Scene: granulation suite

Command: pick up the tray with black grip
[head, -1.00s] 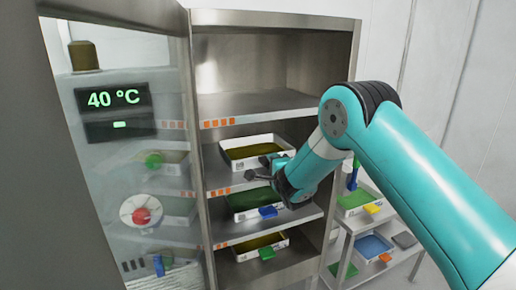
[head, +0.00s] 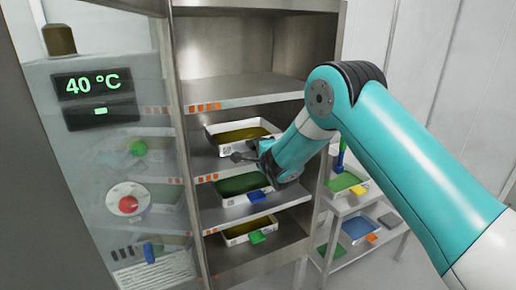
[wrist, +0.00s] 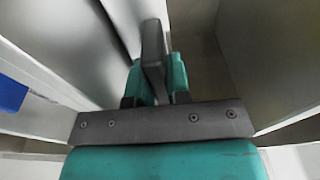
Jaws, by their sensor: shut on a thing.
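A white-rimmed tray (head: 212,138) with olive-brown contents sits on the cabinet's middle shelf in the head view. My gripper (head: 250,157) is at its front edge, right of centre, and hides that part of the tray. In the wrist view, my gripper (wrist: 155,75) is shut on a dark, upright bar, the black grip (wrist: 152,40), between its teal fingers. The tray looks level and inside the cabinet. I cannot tell whether it touches the shelf.
A tray with green contents and a blue grip (head: 257,197) is on the shelf below. A tray with a green grip (head: 257,238) is lower still. The open glass door (head: 100,180) stands at the left. A cart (head: 345,262) with more trays is at the right.

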